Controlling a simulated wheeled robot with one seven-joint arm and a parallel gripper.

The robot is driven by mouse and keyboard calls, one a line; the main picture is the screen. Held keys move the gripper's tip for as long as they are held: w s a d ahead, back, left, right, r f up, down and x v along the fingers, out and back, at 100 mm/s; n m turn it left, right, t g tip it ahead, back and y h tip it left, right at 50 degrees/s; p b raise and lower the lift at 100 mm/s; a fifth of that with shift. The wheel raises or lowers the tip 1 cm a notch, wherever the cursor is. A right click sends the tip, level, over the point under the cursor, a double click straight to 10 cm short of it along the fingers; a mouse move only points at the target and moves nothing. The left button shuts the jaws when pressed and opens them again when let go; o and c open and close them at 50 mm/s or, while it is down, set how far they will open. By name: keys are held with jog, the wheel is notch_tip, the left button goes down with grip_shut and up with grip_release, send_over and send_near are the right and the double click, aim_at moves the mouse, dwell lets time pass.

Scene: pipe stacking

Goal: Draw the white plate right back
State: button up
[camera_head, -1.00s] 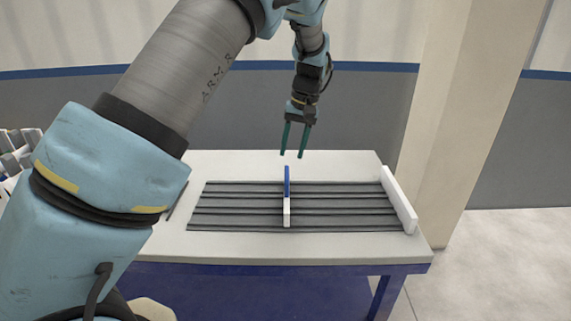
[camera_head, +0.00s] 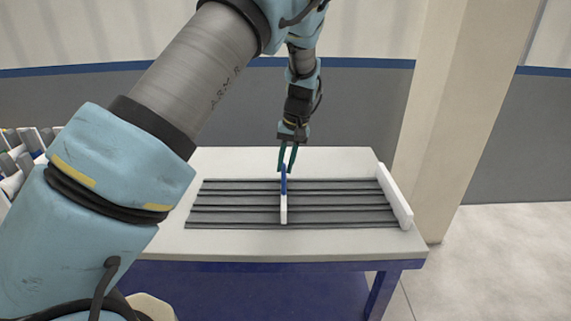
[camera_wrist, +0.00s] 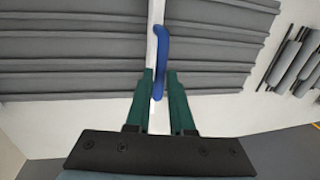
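The white plate (camera_head: 284,212) stands upright across the middle of a grey ridged rack (camera_head: 345,209). A blue handle (camera_head: 284,184) is fixed to its far end. In the wrist view the white plate (camera_wrist: 151,50) runs up the picture, with the blue handle (camera_wrist: 161,45) along it. My gripper (camera_head: 287,168) points down at the handle from the far side of the table.
A white end board (camera_head: 395,196) stands at the rack's right edge, near a beige pillar (camera_head: 456,110). The white tabletop (camera_head: 250,162) is clear behind the rack. Several grey and white pieces lie at the far left.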

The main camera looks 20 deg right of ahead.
grip_shut()
dwell(1.0)
